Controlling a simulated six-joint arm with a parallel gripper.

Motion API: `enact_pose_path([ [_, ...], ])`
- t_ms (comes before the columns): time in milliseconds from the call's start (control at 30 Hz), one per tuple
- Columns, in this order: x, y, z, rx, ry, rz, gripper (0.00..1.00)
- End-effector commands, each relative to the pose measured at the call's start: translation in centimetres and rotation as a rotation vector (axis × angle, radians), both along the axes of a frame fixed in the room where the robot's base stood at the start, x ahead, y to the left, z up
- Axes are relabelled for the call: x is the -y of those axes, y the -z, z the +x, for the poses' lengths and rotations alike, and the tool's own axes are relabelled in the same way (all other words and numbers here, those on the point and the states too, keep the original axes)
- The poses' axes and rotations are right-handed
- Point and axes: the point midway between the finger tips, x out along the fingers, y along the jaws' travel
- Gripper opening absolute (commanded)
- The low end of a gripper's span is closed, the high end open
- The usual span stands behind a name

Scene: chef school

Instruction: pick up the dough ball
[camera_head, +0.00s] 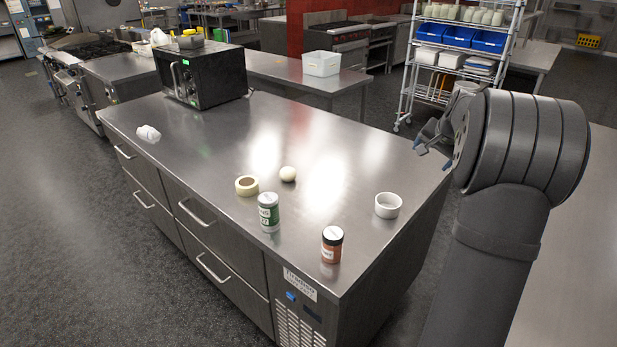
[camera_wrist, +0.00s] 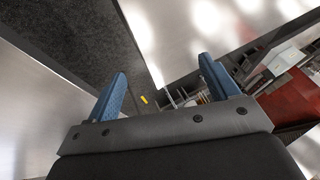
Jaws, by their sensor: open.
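The dough ball (camera_head: 288,173) is a small pale round lump on the steel counter (camera_head: 200,160), right of a tape roll. It does not show in the wrist view. My gripper (camera_head: 433,138) is off the counter's right edge in the head view, well to the right of the dough ball and apart from it. In the wrist view my gripper (camera_wrist: 163,85) shows two blue fingers spread wide with nothing between them.
Near the ball are a tape roll (camera_head: 247,186), a green-labelled jar (camera_head: 268,212), an orange-brown jar (camera_head: 332,244) and a white bowl (camera_head: 388,205). A black microwave (camera_head: 203,75) and a crumpled white item (camera_head: 148,133) are farther left. The counter's middle is clear.

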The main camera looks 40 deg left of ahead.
Motion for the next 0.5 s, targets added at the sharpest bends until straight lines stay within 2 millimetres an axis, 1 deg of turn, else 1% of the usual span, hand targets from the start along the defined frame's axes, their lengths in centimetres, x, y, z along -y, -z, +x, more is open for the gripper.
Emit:
enact_pose_path([
  [33,-4.6,0.3,-0.1,0.01,-0.124,-0.034,0.8],
  [67,-6.8,0.4,-0.4,0.018,-0.196,-0.057,0.8],
  [100,-9.9,0.5,-0.8,0.029,-0.292,-0.085,0.8],
  [167,-14.5,0.8,-1.8,0.047,-0.435,-0.127,0.8],
  [200,-17.5,1.1,-2.8,0.061,-0.53,-0.152,0.8],
  [267,-21.9,1.4,-4.4,0.083,-0.67,-0.19,0.8],
  [300,-24.5,1.7,-5.6,0.097,-0.758,-0.214,0.8],
  [400,-30.1,2.3,-8.8,0.133,-0.95,-0.262,0.8],
  [500,-33.8,2.7,-11.4,0.162,-1.09,-0.295,0.8],
])
